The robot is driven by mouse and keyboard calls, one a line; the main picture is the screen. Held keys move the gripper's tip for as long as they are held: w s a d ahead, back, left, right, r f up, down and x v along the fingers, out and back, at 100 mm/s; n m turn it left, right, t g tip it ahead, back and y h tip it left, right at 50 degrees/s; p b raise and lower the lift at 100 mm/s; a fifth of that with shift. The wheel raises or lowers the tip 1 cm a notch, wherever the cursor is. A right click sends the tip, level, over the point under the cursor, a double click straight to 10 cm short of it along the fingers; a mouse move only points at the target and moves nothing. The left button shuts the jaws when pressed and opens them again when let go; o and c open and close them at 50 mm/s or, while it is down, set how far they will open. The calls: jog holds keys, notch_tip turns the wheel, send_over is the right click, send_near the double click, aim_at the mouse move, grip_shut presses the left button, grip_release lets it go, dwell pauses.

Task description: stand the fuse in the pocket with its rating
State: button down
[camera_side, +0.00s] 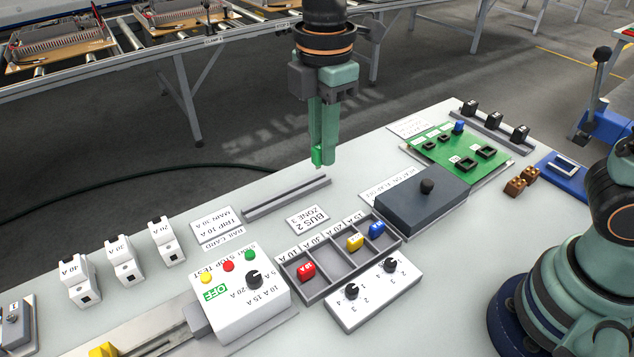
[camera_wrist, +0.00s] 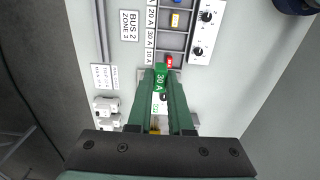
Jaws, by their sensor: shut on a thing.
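My gripper (camera_side: 323,152) is shut on a green fuse (camera_wrist: 160,82), whose face reads 30 A in the wrist view. In the side view my gripper hangs in the air behind the fuse tray (camera_side: 312,295), and only a little of the fuse shows at the fingertips. The tray has a row of pockets labelled 10 A, 30 A, 20 A and 15 A. A red fuse (camera_side: 306,270) stands in the 10 A pocket, a yellow fuse (camera_side: 355,242) in the 20 A pocket and a blue fuse (camera_side: 376,228) in the 15 A pocket. The 30 A pocket (camera_side: 329,261) is empty.
A white switch box (camera_side: 235,300) stands left of the tray, and a dark grey box (camera_side: 422,197) stands right of it. A two-knob panel (camera_side: 372,293) lies in front. A grey rail (camera_side: 287,197) and a BUS 2 ZONE card (camera_side: 309,219) lie behind the tray.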

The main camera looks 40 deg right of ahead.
jog(key=s, duration=0.3)
send_near(313, 243)
jog(key=s+f, duration=0.2)
jog(key=s, duration=0.1)
jog(key=s+f, duration=0.3)
jog(key=shift+f, duration=0.1)
jog(key=shift+f, duration=0.1)
jog(key=c, duration=0.8)
grip_release()
jog(key=shift+c, duration=0.2)
